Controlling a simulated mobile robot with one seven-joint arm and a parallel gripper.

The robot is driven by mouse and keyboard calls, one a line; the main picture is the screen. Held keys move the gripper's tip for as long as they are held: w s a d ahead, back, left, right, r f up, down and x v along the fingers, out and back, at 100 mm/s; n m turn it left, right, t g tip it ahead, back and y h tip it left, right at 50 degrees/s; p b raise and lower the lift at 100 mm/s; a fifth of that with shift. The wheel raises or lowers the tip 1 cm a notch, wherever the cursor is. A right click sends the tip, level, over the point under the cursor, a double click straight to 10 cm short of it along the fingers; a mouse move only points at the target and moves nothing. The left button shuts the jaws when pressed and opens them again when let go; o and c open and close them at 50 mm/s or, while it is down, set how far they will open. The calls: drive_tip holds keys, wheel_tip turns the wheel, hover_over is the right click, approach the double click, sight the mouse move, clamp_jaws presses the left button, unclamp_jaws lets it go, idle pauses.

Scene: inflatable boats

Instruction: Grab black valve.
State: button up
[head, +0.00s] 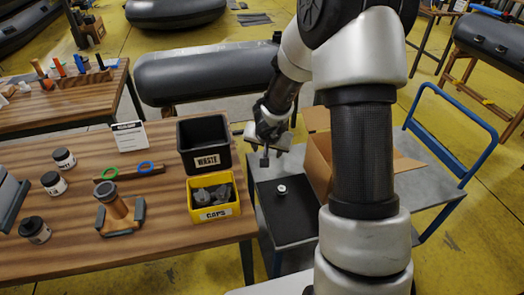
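My gripper (265,160) hangs over the grey cart (415,182), pointing down, to the right of the wooden table. A small dark piece shows at its lower end; I cannot tell whether it is a finger or a held part. Whether the fingers are open or shut is too small to see. A small round fitting with a pale top (281,190) stands on a black mat (290,222) on the cart, below and slightly right of my gripper and apart from it. It may be the valve, but I see no clearly black valve.
A yellow CAPS bin (214,213) with dark caps and a black WASTE bin (204,160) stand at the table's right end. An open cardboard box (318,165) is on the cart, right of the mat. Jars and tools lie on the wooden table (150,257).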

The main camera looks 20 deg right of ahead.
drive_tip(key=s+d+f+m+g+h+b, duration=0.1)
drive_tip(key=s+d+f+g+b, duration=0.15)
drive_tip(key=f, duration=0.85)
drive_tip(key=b, duration=0.4)
approach(282, 188)
drive_tip(key=x, duration=0.4)
drive_tip(key=shift+s+a+f, duration=0.15)
drive_tip(key=shift+s+f, duration=0.05)
drive_tip(key=shift+f, duration=0.2)
drive_tip(key=shift+w+b+x, duration=0.1)
drive_tip(key=shift+b+x, duration=0.65)
drive_tip(key=shift+x, duration=0.75)
drive_tip(key=shift+w+b+x, duration=0.15)
drive_tip(key=shift+b+x, duration=0.55)
drive_tip(key=shift+x, duration=0.8)
drive_tip(key=shift+r, duration=0.2)
drive_tip(key=c, duration=0.9)
